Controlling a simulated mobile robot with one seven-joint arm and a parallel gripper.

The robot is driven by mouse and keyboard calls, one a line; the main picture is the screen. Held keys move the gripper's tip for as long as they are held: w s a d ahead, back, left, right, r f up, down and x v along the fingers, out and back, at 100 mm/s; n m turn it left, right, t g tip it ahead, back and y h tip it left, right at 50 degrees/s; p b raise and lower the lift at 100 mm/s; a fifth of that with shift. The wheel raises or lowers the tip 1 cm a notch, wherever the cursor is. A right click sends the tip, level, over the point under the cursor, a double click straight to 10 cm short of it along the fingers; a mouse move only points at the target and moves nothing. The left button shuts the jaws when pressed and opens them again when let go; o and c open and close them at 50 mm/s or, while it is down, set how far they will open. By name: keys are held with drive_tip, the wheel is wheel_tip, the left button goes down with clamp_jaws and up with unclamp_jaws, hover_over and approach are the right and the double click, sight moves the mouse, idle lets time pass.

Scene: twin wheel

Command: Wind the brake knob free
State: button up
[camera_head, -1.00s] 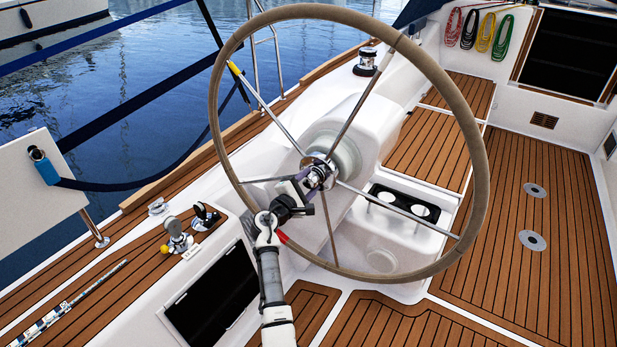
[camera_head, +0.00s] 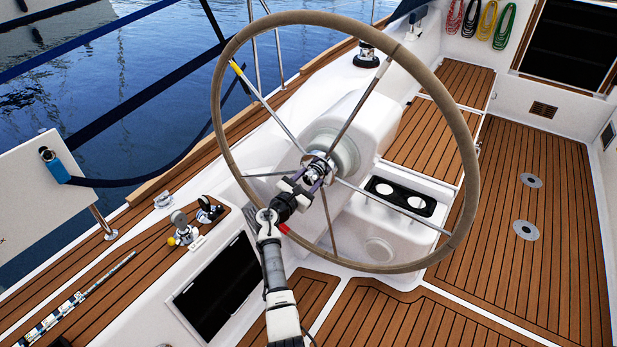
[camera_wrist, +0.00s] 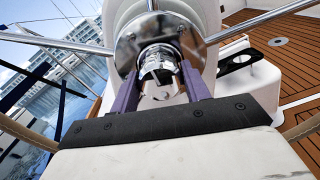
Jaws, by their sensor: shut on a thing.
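The steering wheel (camera_head: 228,75) is large, with a tan wrapped rim and thin metal spokes, and stands in front of a white pedestal (camera_head: 350,130). The brake knob (camera_wrist: 158,64) is a shiny metal cylinder at the hub centre, in front of the polished hub plate (camera_wrist: 127,48) in the wrist view. My gripper (camera_head: 312,178) reaches in from below, and its purple fingers (camera_wrist: 160,70) lie one on each side of the knob. It is shut on the knob. In the head view the fingers and my black wrist partly cover the knob.
Spokes (camera_head: 392,205) fan out around my gripper, and the wheel rim curves past my arm. A white box with two cup holders (camera_head: 400,196) sits behind the wheel at lower right. Levers (camera_head: 184,230) stand at left. Open teak floor (camera_head: 560,230) lies to the right.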

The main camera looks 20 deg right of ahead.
drive_tip(key=shift+a, duration=0.1)
idle(0.3)
drive_tip(key=o, duration=1)
drive_tip(key=b+v, duration=0.2)
drive_tip(key=v, duration=1.1)
drive_tip(key=shift+s+a, duration=0.25)
